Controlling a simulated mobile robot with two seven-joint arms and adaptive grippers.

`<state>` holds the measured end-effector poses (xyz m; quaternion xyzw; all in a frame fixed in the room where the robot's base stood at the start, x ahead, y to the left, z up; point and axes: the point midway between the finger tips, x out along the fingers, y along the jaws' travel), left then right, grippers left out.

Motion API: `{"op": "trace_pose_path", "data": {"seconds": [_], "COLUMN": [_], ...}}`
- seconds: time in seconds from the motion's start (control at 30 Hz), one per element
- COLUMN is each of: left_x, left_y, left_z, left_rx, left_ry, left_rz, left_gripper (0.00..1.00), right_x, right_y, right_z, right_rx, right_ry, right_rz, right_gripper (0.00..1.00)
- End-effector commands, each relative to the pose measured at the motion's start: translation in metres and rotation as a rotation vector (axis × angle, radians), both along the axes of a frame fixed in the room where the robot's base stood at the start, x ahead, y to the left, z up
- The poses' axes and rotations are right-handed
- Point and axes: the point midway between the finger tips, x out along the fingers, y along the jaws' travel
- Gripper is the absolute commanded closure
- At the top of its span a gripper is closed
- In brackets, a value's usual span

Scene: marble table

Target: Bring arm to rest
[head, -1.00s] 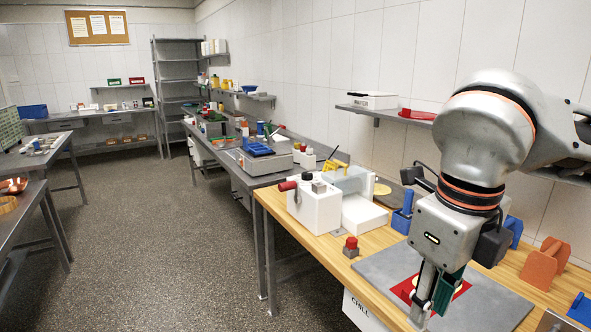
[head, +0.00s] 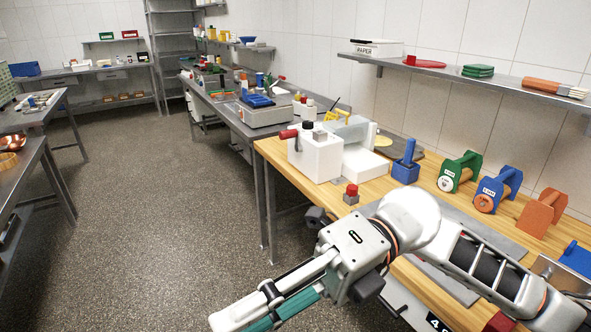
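My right arm comes in from the lower right and reaches across the front of the wooden bench (head: 275,150). My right gripper (head: 240,318) hangs out past the bench's left edge over the floor, pointing to the lower left. Its white finger and teal finger lie side by side, with the tips at the bottom edge of the picture. I see nothing between the fingers, but the gap is too unclear to judge. A grey slab (head: 490,236) lies on the bench, largely hidden behind my arm. My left gripper is not in view.
On the bench stand a white machine (head: 314,157), a red-topped button block (head: 351,194), a blue tool holder (head: 406,165), and green (head: 459,172), blue (head: 497,188) and orange (head: 541,212) dispensers. A shelf (head: 460,72) hangs above. The floor (head: 170,220) at left is clear.

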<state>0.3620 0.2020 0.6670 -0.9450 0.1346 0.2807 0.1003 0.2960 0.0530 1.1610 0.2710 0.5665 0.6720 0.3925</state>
Motion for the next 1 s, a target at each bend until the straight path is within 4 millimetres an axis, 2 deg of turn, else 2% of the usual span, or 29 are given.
{"op": "trace_pose_path", "data": {"seconds": [0.13,0.27,0.37,0.47,0.57,0.7,0.83,0.93,1.0], "left_x": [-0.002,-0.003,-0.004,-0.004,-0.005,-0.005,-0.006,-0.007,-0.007], "left_y": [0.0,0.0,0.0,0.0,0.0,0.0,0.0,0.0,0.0], "left_z": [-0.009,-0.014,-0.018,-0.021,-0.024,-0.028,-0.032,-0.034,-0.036], "left_rx": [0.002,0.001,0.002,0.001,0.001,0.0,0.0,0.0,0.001], "left_ry": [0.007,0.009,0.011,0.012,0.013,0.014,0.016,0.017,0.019], "left_rz": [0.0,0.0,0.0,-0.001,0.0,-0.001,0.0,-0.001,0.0], "left_gripper": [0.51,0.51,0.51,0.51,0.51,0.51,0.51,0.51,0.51], "right_x": [0.029,0.071,0.11,0.149,0.184,0.216,0.222,0.213,0.2], "right_y": [0.009,0.002,-0.012,-0.031,-0.057,-0.097,-0.133,-0.158,-0.176], "right_z": [0.017,0.02,0.007,-0.022,-0.066,-0.149,-0.231,-0.295,-0.339], "right_rx": [0.22,0.379,0.477,0.552,0.602,0.626,0.608,0.574,0.539], "right_ry": [0.239,0.448,0.615,0.786,0.959,1.189,1.376,1.507,1.594], "right_rz": [-0.132,-0.285,-0.427,-0.583,-0.754,-0.997,-1.203,-1.35,-1.449], "right_gripper": [0.75,0.75,0.75,0.75,0.75,0.75,0.75,0.75,0.75]}}
